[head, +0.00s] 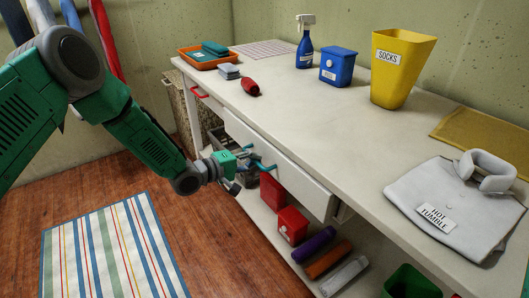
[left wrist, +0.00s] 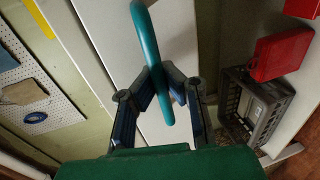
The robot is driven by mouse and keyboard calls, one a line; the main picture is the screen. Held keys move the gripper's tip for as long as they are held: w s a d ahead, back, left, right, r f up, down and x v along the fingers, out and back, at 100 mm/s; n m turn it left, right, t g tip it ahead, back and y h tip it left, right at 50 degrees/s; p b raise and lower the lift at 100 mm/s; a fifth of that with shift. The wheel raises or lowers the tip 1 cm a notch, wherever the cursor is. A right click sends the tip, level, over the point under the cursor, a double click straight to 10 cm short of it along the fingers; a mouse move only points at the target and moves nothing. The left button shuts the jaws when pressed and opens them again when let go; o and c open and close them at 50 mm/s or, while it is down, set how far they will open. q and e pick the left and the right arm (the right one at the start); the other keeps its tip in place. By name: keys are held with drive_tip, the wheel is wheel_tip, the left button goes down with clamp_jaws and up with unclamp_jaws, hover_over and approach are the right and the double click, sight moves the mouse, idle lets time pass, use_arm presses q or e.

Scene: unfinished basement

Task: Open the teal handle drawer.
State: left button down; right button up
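The teal handle (head: 262,166) is on the white drawer front (head: 290,178) under the worktop's front edge. I cannot tell whether that drawer stands slightly out. My left gripper (head: 249,168) is at the handle. In the left wrist view the teal handle (left wrist: 150,60) runs between the fingers of the left gripper (left wrist: 163,80), whose tips close in on both its sides and seem to touch it. My right gripper is in neither view.
A red handle (head: 200,92) marks another drawer farther left. The worktop (head: 300,110) holds a blue spray bottle (head: 305,45), a blue box (head: 338,66), a yellow bin (head: 400,70) and a folded shirt (head: 445,195). Red containers (head: 292,225) stand on the lower shelf. A striped rug (head: 110,250) lies on the floor.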

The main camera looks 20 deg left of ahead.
use_arm(q)
drive_tip(key=f+p+v, duration=0.3)
drive_tip(key=p+v, duration=0.1)
drive_tip(key=v, duration=0.9)
drive_tip(key=s+f+p+v, duration=0.1)
drive_tip(key=f+p+v, duration=0.2)
drive_tip(key=v, duration=1.1)
drive_tip(key=shift+s+f+p, duration=0.2)
drive_tip(key=shift+s+p, duration=0.2)
drive_tip(key=shift+p, duration=0.05)
drive_tip(key=shift+a, duration=0.15)
drive_tip(key=c, duration=1.6)
unclamp_jaws()
drive_tip(key=shift+w+r, duration=0.15)
drive_tip(key=v, duration=1.2)
